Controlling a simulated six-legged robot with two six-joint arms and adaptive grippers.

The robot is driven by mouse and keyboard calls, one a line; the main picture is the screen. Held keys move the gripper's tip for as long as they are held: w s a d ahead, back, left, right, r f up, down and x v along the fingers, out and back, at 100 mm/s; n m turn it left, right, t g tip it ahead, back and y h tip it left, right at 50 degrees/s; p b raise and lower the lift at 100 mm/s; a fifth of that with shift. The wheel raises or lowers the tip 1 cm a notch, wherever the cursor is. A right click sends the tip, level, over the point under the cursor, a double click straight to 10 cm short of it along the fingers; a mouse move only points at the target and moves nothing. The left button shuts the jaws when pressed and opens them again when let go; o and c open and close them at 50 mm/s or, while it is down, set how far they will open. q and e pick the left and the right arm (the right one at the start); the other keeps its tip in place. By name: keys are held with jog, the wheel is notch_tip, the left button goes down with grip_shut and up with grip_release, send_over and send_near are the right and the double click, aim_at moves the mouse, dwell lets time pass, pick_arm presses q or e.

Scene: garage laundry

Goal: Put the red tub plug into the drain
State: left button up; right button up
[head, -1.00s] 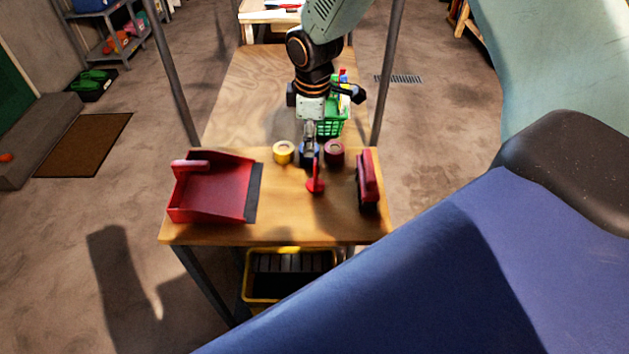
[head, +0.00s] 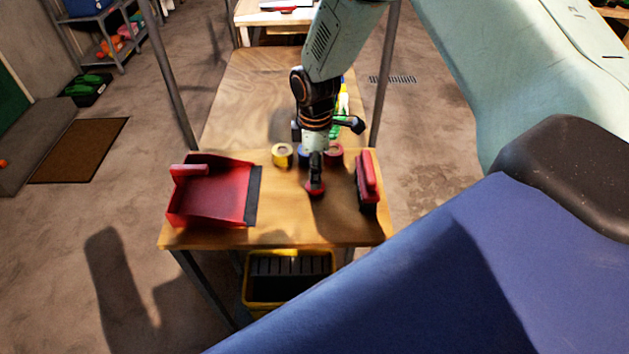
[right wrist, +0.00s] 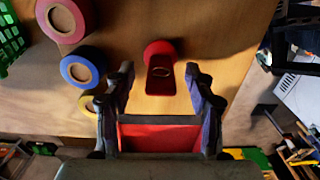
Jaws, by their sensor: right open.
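The red tub plug (right wrist: 159,58) stands on the wooden table (right wrist: 205,30), with a round body and a flat tab with a hole. In the right wrist view it lies just ahead of and between the open fingers of my right gripper (right wrist: 163,85), apart from both. In the head view the right gripper (head: 315,182) is directly over the plug (head: 315,190) and hides most of it. No tub drain can be made out. My left gripper is not in view.
A red dustpan (head: 210,195) lies left of the plug and a red brush (head: 367,182) right of it. Behind are yellow (head: 282,155), blue (head: 303,155) and dark red (head: 334,155) tape rolls. A yellow crate (head: 290,300) sits below.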

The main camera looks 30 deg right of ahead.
jog(key=shift+s+f, duration=0.1)
jog(key=shift+f, duration=0.25)
grip_shut()
dwell(0.3)
